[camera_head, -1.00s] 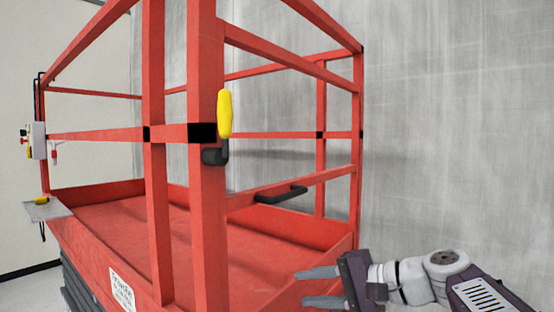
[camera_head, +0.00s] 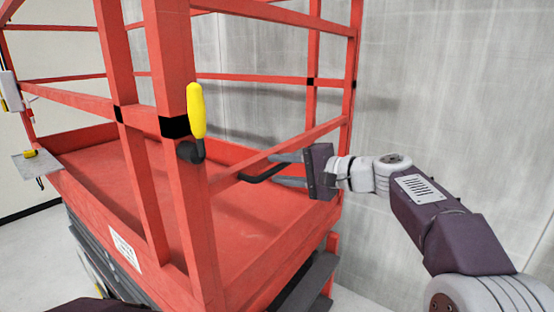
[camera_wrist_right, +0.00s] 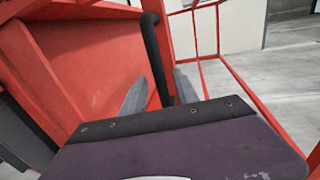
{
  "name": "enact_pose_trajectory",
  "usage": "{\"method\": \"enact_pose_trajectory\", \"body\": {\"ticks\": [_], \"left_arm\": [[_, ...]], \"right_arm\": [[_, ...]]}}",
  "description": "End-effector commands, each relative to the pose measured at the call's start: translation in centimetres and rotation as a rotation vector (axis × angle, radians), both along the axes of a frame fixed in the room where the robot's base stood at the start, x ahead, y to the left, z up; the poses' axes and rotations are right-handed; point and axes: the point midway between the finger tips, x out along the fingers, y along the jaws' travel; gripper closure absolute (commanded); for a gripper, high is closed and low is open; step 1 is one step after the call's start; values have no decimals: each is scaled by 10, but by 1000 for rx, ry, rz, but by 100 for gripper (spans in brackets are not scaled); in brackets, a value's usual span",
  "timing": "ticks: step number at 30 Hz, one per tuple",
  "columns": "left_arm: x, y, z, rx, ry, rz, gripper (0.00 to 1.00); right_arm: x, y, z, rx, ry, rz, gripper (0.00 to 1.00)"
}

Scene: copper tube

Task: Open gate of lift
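The red lift (camera_head: 180,215) has a railed platform. Its near end has a gate of red bars (camera_head: 265,160), which looks closed. A black handle (camera_head: 245,180) is fixed to a lower bar of the gate. My right gripper (camera_head: 273,169) is open at this handle, its fingers pointing left. In the right wrist view the black handle (camera_wrist_right: 154,50) runs down between the two open fingers (camera_wrist_right: 160,80); I cannot tell whether they touch it. A yellow-gripped lever (camera_head: 197,110) sits on the corner post. My left gripper is not in view.
A grey concrete wall (camera_head: 440,100) stands behind and to the right of the lift. Dark steps (camera_head: 305,285) are below the gate end. A small plate (camera_head: 35,165) juts from the platform's left side. Pale floor (camera_head: 30,235) is free at left.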

Motion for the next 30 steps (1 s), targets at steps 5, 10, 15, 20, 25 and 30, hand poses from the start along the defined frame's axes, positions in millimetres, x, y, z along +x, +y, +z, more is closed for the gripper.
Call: {"method": "enact_pose_trajectory", "body": {"ticks": [5, 10, 15, 20, 25, 30], "left_arm": [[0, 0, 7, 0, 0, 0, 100], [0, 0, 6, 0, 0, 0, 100], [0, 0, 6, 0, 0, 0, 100], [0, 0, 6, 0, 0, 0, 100], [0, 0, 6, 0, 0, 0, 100], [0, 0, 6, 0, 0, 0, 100]], "right_arm": [[7, 10, -2, 1, 1, 0, 64], [7, 10, -3, 0, 0, 0, 64], [7, 10, -3, 0, 0, 0, 100], [7, 10, -4, -1, 1, 0, 100], [7, 10, -4, -1, 1, 1, 100], [7, 11, -4, -1, 2, 3, 100]]}}
